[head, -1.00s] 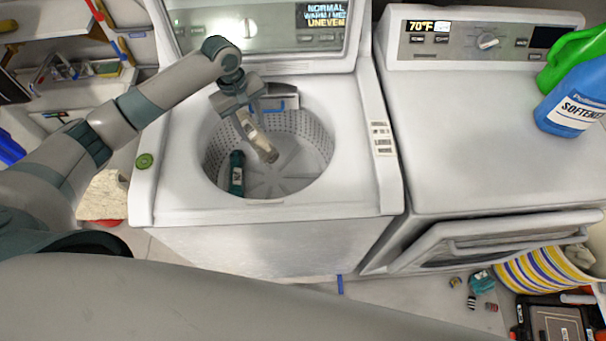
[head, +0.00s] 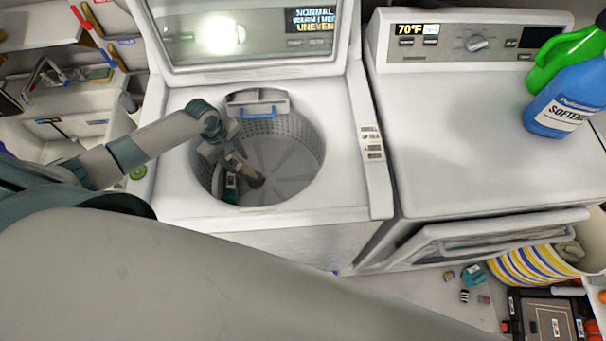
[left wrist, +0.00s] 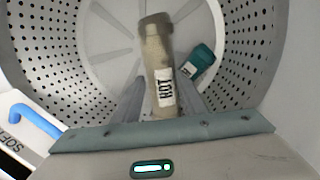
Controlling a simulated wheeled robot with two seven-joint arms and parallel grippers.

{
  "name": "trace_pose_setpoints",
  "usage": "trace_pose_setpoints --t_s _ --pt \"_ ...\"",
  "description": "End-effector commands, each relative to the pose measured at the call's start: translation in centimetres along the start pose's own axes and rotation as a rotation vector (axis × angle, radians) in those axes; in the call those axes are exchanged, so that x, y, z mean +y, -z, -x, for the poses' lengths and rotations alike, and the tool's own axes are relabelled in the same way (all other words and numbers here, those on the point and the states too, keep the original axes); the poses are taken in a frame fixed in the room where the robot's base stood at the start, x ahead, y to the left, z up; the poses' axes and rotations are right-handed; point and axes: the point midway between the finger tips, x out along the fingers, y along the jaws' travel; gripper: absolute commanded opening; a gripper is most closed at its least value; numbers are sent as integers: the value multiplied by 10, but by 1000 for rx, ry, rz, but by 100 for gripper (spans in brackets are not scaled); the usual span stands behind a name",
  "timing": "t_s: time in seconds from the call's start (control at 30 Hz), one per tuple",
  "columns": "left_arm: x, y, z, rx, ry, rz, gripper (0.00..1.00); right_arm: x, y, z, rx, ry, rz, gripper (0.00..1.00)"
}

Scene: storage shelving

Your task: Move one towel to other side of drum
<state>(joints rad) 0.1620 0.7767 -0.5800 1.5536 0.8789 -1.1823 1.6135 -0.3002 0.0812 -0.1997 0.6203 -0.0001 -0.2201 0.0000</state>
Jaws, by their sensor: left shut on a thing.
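The washer drum (head: 300,145) is a perforated grey tub with its lid up; its wall also fills the left wrist view (left wrist: 245,60). My left gripper (left wrist: 160,98) is shut on a rolled beige towel (left wrist: 157,55) with a white "HOT" label. In the head view the left gripper (head: 236,163) reaches down inside the drum's left part, and the beige towel (head: 254,180) shows beyond its fingers. A teal rolled towel (left wrist: 200,60) with a pale label lies beside it; in the head view the teal towel (head: 231,189) is partly hidden at the drum's left wall. My right gripper is out of view.
A blue-handled dispenser (head: 258,108) sits at the drum's back rim. The right part of the drum floor is clear. A dryer (head: 470,130) stands to the right, with a blue softener bottle (head: 565,105) and a green bottle (head: 560,52) on top.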

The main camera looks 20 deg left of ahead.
Motion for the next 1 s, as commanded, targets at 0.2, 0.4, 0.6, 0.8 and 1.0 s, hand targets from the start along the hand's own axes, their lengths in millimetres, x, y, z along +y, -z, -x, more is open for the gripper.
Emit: trace_pose_setpoints --t_s 0.2,0.4,0.6,0.8,1.0 --pt "-3 2 -1 1 -3 6 0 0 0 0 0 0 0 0" --pt "-2 1 -1 1 -3 5 0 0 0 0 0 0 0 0" --pt "9 -10 -3 -2 -4 4 0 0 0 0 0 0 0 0" --pt "35 -37 -10 -3 -6 3 0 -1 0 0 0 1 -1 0" --pt "66 -69 -17 -2 -5 3 0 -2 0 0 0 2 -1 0"
